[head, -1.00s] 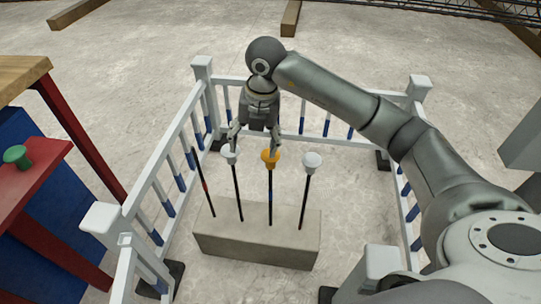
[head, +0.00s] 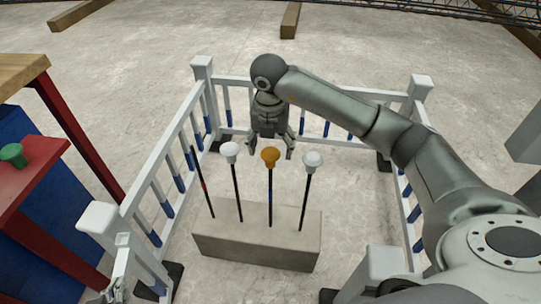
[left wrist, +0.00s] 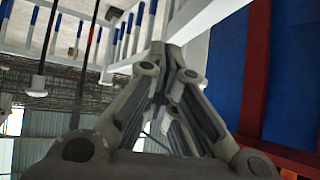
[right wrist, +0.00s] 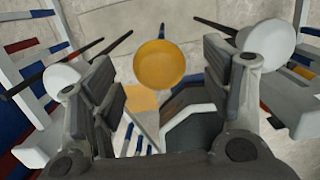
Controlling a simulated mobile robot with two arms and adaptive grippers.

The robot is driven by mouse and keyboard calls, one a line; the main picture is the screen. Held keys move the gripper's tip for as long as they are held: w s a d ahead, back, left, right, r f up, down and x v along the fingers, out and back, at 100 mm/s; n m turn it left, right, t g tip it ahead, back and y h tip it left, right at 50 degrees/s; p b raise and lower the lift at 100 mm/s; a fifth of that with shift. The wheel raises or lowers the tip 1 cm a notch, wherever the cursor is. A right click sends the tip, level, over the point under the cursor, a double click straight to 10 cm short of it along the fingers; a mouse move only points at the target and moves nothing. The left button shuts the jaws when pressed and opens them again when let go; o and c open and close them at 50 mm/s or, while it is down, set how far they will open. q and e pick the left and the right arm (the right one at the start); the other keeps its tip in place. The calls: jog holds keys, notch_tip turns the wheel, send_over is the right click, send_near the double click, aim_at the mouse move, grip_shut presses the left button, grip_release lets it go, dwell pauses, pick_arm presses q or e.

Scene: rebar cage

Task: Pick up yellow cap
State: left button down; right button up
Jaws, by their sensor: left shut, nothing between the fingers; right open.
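The yellow cap (head: 270,157) sits on top of an upright dark bar in the concrete block, between two white caps. It also shows in the right wrist view (right wrist: 158,65), ahead of and between the spread fingers. My right gripper (head: 271,148) is open and empty, just behind the cap with one finger to each side of it; it also shows in the right wrist view (right wrist: 165,85). I cannot tell whether it touches the cap. My left gripper (left wrist: 160,52) is shut and empty by the white fence; in the head view it is at the lower left (head: 122,262).
White caps (head: 230,151) and (head: 312,161) top the bars on either side; a tilted bar (head: 203,185) at left is bare. The concrete block (head: 255,243) stands inside a white fence (head: 165,150). A red table (head: 30,170) with a green cap (head: 13,155) is at left.

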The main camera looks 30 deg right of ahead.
aim_at(270, 151)
notch_tip(270, 151, down, 4)
jog(key=shift+a+r+b, duration=0.1)
jog(key=shift+r+b, duration=0.05)
jog(key=shift+b, duration=0.35)
jog(key=shift+f, duration=0.35)
pick_arm(q)
jog(key=w+d+r+t+h, duration=0.1)
jog(key=w+r+t, duration=0.2)
jog(key=w+r, duration=0.1)
jog(key=shift+d+r+t, duration=0.3)
jog(key=shift+d+r, duration=0.1)
jog(key=shift+r, duration=0.05)
pick_arm(e)
jog(key=c, duration=0.9)
